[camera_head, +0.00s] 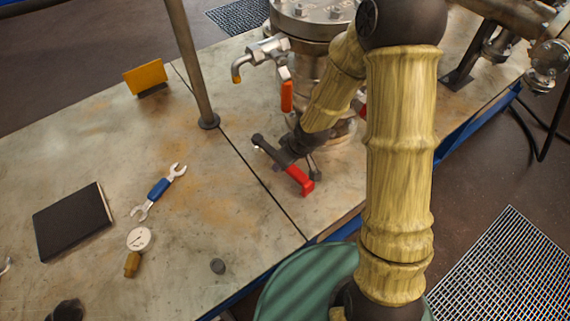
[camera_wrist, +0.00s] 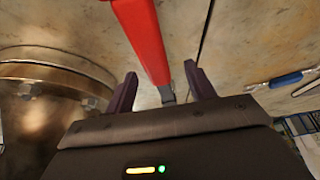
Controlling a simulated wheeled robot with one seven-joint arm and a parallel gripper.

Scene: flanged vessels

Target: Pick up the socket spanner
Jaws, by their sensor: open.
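The socket spanner (camera_head: 300,180) has a red handle and a dark metal end. It is on the grey worktop near its front edge, beside the flanged vessel. In the wrist view the red handle (camera_wrist: 143,38) runs up out of the picture, and its grey end lies between my fingers. My gripper (camera_wrist: 163,86) is open, with one dark finger on each side of the spanner and a gap to each. In the head view my gripper (camera_head: 290,158) is over the spanner and hides part of it. I cannot tell its height above the spanner.
The flanged vessel (camera_head: 318,25) with a tap stands close behind my gripper, and its flange (camera_wrist: 50,82) is close on the left. A blue-handled open-ended spanner (camera_head: 159,190), black book (camera_head: 72,222), gauge (camera_head: 139,239) and upright post (camera_head: 191,65) are to the left.

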